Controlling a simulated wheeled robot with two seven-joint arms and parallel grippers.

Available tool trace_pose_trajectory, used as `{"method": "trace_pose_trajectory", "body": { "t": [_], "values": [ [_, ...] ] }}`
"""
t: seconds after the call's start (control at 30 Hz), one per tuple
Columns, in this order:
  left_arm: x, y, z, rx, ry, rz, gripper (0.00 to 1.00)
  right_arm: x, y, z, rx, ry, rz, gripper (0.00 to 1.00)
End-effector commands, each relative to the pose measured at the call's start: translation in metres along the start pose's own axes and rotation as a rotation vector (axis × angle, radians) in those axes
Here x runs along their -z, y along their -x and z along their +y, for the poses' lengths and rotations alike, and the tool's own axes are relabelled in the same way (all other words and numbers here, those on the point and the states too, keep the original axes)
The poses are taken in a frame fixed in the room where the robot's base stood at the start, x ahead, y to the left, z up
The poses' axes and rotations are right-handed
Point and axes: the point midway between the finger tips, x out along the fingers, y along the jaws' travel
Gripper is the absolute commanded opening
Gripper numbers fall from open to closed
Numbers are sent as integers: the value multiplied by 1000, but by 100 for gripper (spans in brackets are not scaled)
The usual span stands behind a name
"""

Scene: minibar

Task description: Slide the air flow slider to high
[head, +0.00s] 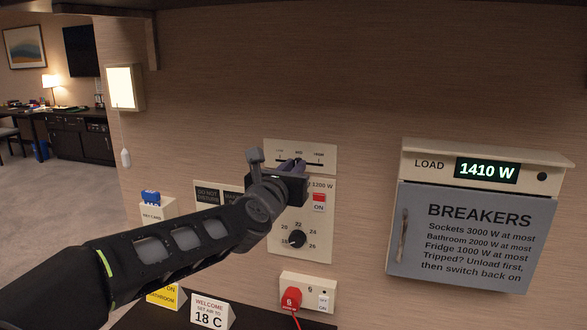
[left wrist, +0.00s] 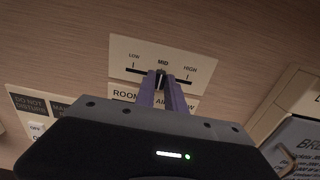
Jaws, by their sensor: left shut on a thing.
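The air flow slider panel is a pale plate (head: 324,154) on the wood wall. In the left wrist view its slot (left wrist: 183,81) is marked LOW, MID and HIGH from left to right. The dark slider knob (left wrist: 161,77) stands at about MID. My left gripper (head: 298,166) reaches the panel from the left in the head view. Its purple fingers (left wrist: 162,92) are shut on the knob in the left wrist view. The fingers hide part of the knob and slot. My right gripper is not in view.
Below is a thermostat panel with a black dial (head: 297,239) and a red ON switch (head: 319,198). A socket with a red plug (head: 291,299) sits lower. A grey breaker box (head: 470,235) juts out at right under a 1410 W display (head: 487,170).

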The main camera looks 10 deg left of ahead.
Motion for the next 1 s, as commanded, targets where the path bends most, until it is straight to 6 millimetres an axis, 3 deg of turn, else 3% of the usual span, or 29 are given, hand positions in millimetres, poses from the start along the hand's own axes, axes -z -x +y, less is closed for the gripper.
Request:
{"method": "trace_pose_trajectory", "body": {
  "t": [0.87, 1.0],
  "values": [
    [0, 0, 0, 0, 0, 0, 0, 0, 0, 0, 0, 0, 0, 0],
    [-1, 0, -10, 3, 1, -2, 0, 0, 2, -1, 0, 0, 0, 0]
  ]
}}
